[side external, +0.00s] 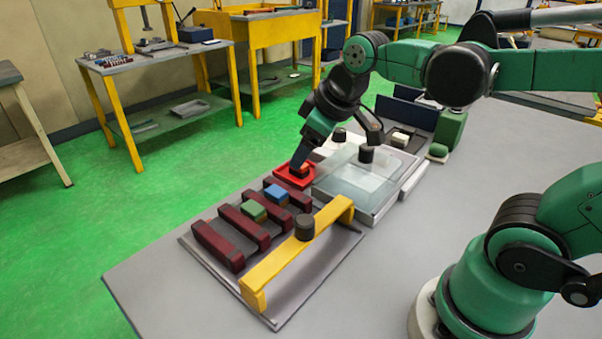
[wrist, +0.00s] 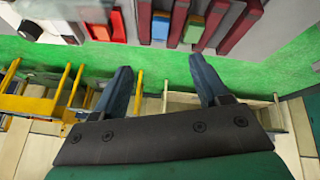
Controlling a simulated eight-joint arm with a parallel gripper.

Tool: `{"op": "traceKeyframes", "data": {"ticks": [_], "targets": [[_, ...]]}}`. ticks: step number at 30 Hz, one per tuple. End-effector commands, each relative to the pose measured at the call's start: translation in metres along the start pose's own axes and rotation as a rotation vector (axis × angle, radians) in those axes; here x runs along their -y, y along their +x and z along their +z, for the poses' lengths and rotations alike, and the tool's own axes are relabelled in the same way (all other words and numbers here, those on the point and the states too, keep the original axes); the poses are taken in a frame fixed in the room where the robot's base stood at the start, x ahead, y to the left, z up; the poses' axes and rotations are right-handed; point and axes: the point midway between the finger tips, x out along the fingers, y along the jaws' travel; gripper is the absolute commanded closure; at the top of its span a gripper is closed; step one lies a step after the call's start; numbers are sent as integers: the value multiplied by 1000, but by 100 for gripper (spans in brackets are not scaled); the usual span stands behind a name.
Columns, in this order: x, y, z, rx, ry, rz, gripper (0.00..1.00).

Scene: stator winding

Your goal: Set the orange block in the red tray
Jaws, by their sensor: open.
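The red tray (side external: 281,174) lies at the far end of the row of dark red bars, beside the glass-topped case. It also shows at the top left of the wrist view (wrist: 88,17). An orange patch that looks like the orange block (wrist: 101,32) shows inside the tray in the wrist view; in the side view I cannot make it out behind the gripper. My gripper (side external: 301,166) is above the tray in the side view. In the wrist view its two fingers (wrist: 160,64) are spread apart with nothing between them.
A yellow bridge (side external: 285,263) with a dark knob stands in front. A glass-topped case (side external: 358,185) is right of the tray. The grey table is clear at front left.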

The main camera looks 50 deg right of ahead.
Motion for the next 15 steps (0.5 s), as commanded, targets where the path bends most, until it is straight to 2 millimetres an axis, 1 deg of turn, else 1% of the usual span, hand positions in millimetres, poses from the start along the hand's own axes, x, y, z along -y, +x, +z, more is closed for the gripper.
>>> {"op": "traceKeyframes", "data": {"ticks": [1, 3, 6, 10, 15], "targets": [[10, 1, 10, -31, 70, 0, 32], [18, 3, 20, -67, 164, -2, 32], [26, 6, 29, -101, 253, -8, 32], [29, 7, 33, -117, 301, -12, 32], [29, 7, 33, -117, 305, -12, 32]]}}
